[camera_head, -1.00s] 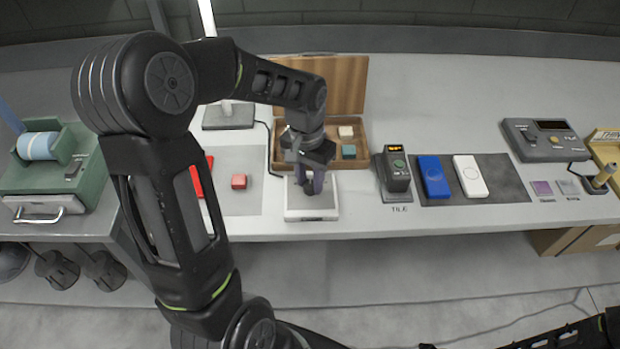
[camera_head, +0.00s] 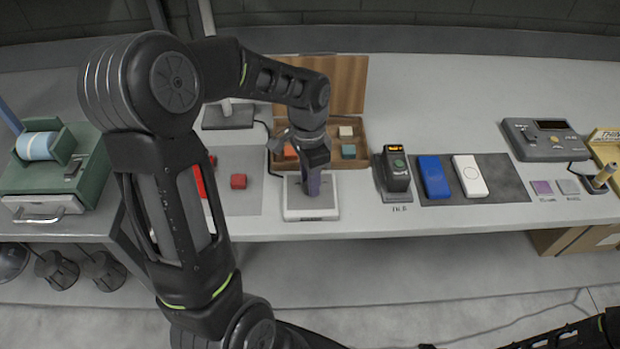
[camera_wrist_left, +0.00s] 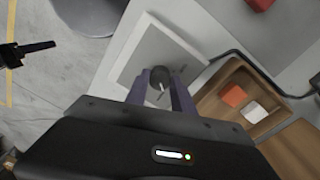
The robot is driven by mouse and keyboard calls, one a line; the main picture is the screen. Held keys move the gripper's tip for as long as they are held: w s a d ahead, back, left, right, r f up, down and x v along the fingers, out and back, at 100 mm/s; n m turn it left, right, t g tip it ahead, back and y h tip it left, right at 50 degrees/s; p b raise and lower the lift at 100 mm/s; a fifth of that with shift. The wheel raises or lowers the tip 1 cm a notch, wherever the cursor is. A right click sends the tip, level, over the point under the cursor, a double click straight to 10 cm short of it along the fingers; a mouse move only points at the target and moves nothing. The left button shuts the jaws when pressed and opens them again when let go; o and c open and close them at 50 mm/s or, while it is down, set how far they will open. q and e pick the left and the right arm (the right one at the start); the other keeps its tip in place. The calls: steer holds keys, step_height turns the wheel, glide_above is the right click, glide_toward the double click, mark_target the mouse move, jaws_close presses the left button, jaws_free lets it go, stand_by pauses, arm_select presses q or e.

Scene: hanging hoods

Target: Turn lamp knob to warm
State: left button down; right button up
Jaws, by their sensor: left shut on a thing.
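The lamp control is a white-rimmed box with a grey top (camera_head: 326,206) near the table's front edge; it also shows in the left wrist view (camera_wrist_left: 137,48). A dark round knob (camera_wrist_left: 160,77) with a light pointer line stands on it. My left gripper (camera_head: 312,192) points down onto the box, its purple fingers (camera_wrist_left: 161,85) shut on the knob's sides. In the head view the fingers hide the knob. The warm marking cannot be read.
An open wooden box (camera_head: 363,133) with coloured blocks stands just behind. A red block (camera_head: 238,181) lies on a grey mat to the left. A dark device with a green button (camera_head: 397,167) and blue (camera_head: 434,177) and white (camera_head: 470,176) slabs stand to the right.

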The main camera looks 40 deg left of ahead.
arm_select(q)
steer(key=m, duration=0.4)
steer(key=shift+w, duration=0.1)
stand_by(0.3)
steer(key=c, duration=1.1)
jaws_free()
step_height(320, 180, up, 8)
steer(key=shift+w+a+f+b, duration=0.1)
steer(key=shift+b, duration=0.25)
